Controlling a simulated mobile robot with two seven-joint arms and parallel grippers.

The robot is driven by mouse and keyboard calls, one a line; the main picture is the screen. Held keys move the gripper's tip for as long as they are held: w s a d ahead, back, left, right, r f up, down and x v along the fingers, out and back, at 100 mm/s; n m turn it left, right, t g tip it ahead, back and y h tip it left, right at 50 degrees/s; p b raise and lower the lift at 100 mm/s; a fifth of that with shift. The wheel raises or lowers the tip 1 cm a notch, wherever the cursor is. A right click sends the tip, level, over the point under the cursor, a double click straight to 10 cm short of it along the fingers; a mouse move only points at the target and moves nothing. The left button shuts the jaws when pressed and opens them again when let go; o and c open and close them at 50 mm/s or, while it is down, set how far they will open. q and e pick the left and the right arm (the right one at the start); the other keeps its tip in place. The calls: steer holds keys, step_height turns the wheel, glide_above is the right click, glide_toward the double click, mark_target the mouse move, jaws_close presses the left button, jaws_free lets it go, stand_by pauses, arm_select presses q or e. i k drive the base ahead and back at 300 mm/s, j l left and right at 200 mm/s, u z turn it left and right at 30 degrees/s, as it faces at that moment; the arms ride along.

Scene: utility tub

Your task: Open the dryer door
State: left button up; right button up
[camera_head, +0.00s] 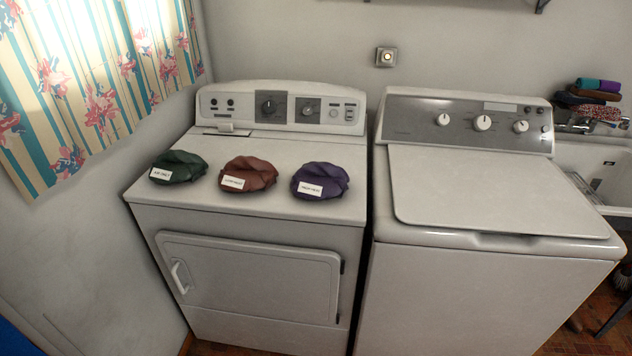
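The white dryer (215,322) stands at the left, with its control panel at the back of its top. Its front door (255,279) looks shut and lies flush with the front. A white handle (179,277) sits at the door's left edge, and dark hinge parts show at its right edge. Neither of my grippers shows in the head view.
On the dryer top lie labelled cloth bundles: green (177,167), reddish brown (248,174) and purple (320,181). A top-loading washer (480,290) stands close on the right, its lid down. A wall and curtain (95,85) bound the left. A sink (600,165) is far right.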

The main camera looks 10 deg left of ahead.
mark_target(294, 283)
steer(key=i+j+u, duration=0.2)
steer(key=j+u, duration=0.15)
steer(key=i+j+u, duration=0.3)
steer(key=k+j, duration=0.05)
steer(key=k, duration=0.05)
